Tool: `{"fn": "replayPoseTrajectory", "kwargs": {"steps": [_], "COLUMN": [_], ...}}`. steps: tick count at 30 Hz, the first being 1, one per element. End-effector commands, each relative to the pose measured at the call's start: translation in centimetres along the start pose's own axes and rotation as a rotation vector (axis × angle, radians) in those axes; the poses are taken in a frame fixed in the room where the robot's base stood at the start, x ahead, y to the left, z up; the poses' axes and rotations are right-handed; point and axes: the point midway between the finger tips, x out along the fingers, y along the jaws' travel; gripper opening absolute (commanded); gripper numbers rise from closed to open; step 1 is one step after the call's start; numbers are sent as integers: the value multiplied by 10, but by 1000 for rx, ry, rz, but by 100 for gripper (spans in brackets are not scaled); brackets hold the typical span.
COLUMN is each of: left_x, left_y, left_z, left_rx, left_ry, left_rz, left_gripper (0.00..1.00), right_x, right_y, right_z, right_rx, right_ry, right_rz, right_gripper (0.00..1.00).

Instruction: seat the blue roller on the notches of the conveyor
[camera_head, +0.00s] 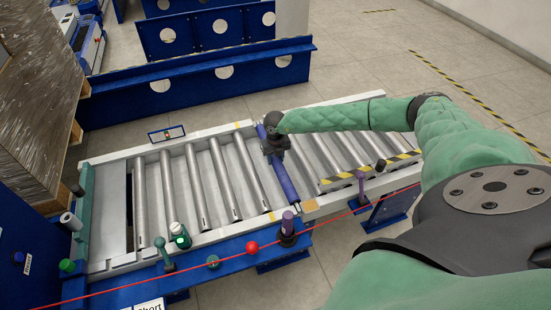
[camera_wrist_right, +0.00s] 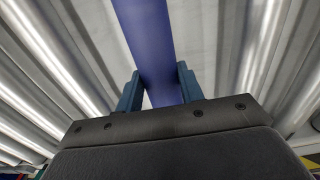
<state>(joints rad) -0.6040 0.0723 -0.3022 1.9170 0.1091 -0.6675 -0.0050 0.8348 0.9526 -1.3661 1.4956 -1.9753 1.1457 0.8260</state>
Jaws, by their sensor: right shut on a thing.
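The blue roller (camera_head: 284,181) lies across the gap between the conveyor's left and right sections in the head view. It also shows between the fingers in the right wrist view (camera_wrist_right: 147,35). My right gripper (camera_head: 274,150) is shut on the blue roller, gripping it from above toward its far end. In the wrist view its two fingers (camera_wrist_right: 158,90) stand on either side of the roller. The conveyor (camera_head: 200,148) has a pale frame with several silver rollers. Whether the roller's ends sit in the notches I cannot tell. My left gripper is not in view.
A blue rail with holes (camera_head: 200,78) runs behind the conveyor. A brown wrapped load (camera_head: 40,90) stands at the left. The floor at the upper right is clear.

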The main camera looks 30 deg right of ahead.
Motion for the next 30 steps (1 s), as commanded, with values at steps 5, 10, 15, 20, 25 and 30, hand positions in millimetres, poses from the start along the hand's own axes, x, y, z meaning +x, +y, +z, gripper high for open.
{"fn": "replayPoseTrajectory", "kwargs": {"steps": [5,10,15,20,25,30], "left_x": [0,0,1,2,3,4], "left_y": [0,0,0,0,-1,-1], "left_z": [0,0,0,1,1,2], "left_rx": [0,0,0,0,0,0], "left_ry": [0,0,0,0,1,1], "left_rz": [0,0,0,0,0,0], "left_gripper": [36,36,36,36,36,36], "right_x": [-1,0,2,4,7,10], "right_y": [0,0,0,0,0,0], "right_z": [1,0,1,1,1,1], "right_rx": [0,0,0,0,1,0], "right_ry": [-1,-1,-1,-1,-1,-1], "right_rz": [1,1,1,0,0,0], "right_gripper": [0,0,0,0,0,0]}}
